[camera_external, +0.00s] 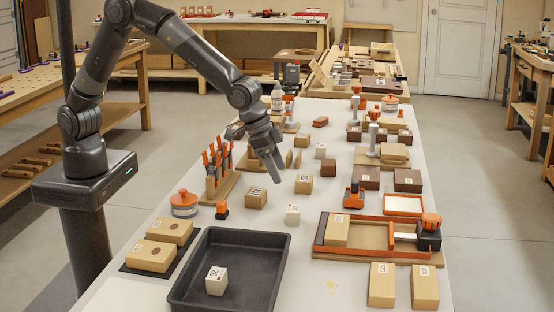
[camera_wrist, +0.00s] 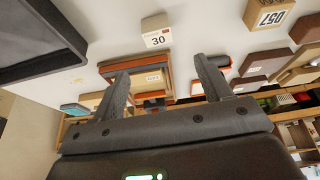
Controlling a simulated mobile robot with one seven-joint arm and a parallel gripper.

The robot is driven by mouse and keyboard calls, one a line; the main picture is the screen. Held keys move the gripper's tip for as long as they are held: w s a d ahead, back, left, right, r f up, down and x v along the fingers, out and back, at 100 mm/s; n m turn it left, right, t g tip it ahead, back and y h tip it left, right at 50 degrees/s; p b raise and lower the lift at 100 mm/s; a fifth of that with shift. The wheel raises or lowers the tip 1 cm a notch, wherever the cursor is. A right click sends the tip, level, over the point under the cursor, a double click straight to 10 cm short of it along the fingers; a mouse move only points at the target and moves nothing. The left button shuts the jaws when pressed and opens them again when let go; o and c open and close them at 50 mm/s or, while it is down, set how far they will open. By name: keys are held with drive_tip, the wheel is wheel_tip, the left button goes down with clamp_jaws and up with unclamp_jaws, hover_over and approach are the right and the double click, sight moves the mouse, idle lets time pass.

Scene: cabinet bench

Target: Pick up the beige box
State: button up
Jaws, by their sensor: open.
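Several beige wooden boxes are in view, and I cannot tell which one is meant. A labelled beige box (camera_external: 256,199) sits on the table left of and below my gripper (camera_external: 274,172). Another beige box (camera_external: 304,184) lies to its right. A pale cube (camera_external: 293,214) stands between them and the tray; it shows in the wrist view with a 30 label (camera_wrist: 157,38). A beige box marked 057 (camera_wrist: 270,17) is at the wrist view's upper right. My gripper, also in the wrist view (camera_wrist: 160,67), is open and empty above the table, fingers apart.
A dark tray (camera_external: 180,296) holds a pale cube marked 20 (camera_external: 216,281). A screwdriver rack (camera_external: 216,172) and an orange-lidded jar (camera_external: 184,204) stand left. An orange-edged wooden fixture (camera_external: 375,253) lies right. Brown boxes (camera_external: 407,181) stand beyond it.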

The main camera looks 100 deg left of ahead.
sight(293, 208)
drive_tip(key=x, duration=0.7)
drive_tip(key=shift+w+d+f, duration=0.15)
drive_tip(key=shift+d+f, duration=0.05)
drive_tip(key=shift+d, duration=0.1)
drive_tip(key=shift+s+x, duration=0.15)
drive_tip(key=shift+x, duration=1.2)
drive_tip(key=shift+s+x, duration=0.1)
drive_tip(key=shift+x, duration=1.25)
drive_tip(key=shift+a+f, duration=0.1)
drive_tip(key=shift+a, duration=0.1)
drive_tip(key=c, duration=1)
drive_tip(key=shift+c, duration=0.5)
